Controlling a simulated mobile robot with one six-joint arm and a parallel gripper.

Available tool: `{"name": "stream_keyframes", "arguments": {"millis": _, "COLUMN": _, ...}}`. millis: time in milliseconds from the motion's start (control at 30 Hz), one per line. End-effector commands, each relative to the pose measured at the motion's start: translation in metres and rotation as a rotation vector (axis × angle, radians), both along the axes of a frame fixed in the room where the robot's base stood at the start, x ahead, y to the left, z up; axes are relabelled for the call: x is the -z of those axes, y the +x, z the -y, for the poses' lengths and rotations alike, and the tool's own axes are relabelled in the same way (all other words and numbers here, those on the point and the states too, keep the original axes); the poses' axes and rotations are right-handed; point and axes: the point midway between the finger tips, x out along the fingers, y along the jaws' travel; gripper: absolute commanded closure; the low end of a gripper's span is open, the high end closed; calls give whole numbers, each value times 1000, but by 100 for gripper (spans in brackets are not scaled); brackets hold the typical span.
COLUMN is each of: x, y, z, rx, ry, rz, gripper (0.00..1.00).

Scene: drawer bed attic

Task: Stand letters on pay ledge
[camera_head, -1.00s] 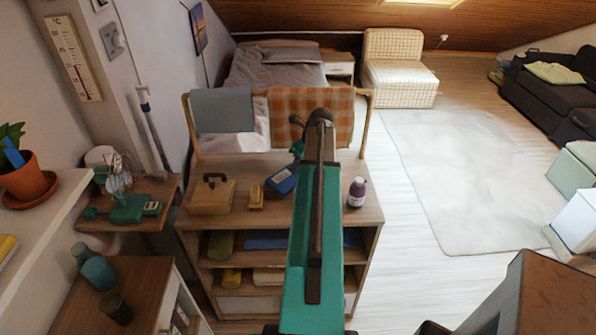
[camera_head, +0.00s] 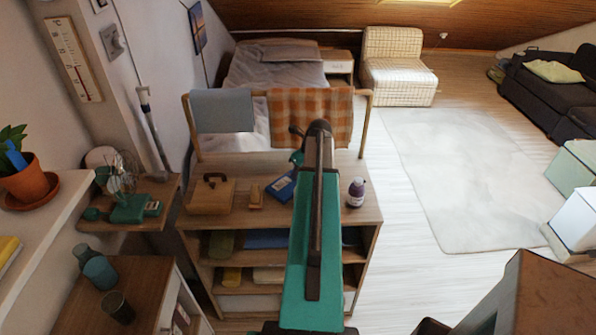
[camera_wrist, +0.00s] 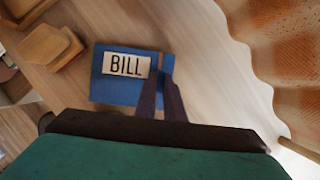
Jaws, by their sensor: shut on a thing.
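A flat blue piece with a white label reading "BILL" (camera_wrist: 108,88) shows in the wrist view. My gripper (camera_wrist: 162,70) is shut on its right part, with both dark fingers close together there. In the head view the blue piece (camera_head: 280,188) is over the top of the wooden shelf unit (camera_head: 325,205), left of my arm. Whether it touches the top I cannot tell. My arm hides the fingertips in that view. I cannot make out which surface is the pay ledge.
A wooden box with a dark handle (camera_head: 210,197) and a small tan block (camera_head: 256,196) are on the unit's left. An orange checked cloth (camera_head: 312,108) hangs on the rail behind. The wooden top between my arm and bottle is clear.

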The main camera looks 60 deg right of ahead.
Motion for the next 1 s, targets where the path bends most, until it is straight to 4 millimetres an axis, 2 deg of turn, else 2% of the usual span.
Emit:
{"name": "stream_keyframes", "arguments": {"millis": 200, "x": 3, "y": 0, "z": 0, "rx": 0, "ry": 0, "rz": 0, "gripper": 100}}
{"name": "stream_keyframes", "arguments": {"millis": 233, "x": 3, "y": 0, "z": 0, "rx": -1, "ry": 0, "rz": 0, "gripper": 86}}
{"name": "stream_keyframes", "arguments": {"millis": 300, "x": 3, "y": 0, "z": 0, "rx": -1, "ry": 0, "rz": 0, "gripper": 74}}
{"name": "stream_keyframes", "arguments": {"millis": 333, "x": 3, "y": 0, "z": 0, "rx": -1, "ry": 0, "rz": 0, "gripper": 72}}
{"name": "stream_keyframes", "arguments": {"millis": 667, "x": 1, "y": 1, "z": 0, "rx": -1, "ry": 0, "rz": 0, "gripper": 72}}
{"name": "stream_keyframes", "arguments": {"millis": 1000, "x": -14, "y": -5, "z": -2, "rx": -1, "ry": -2, "rz": 1, "gripper": 72}}
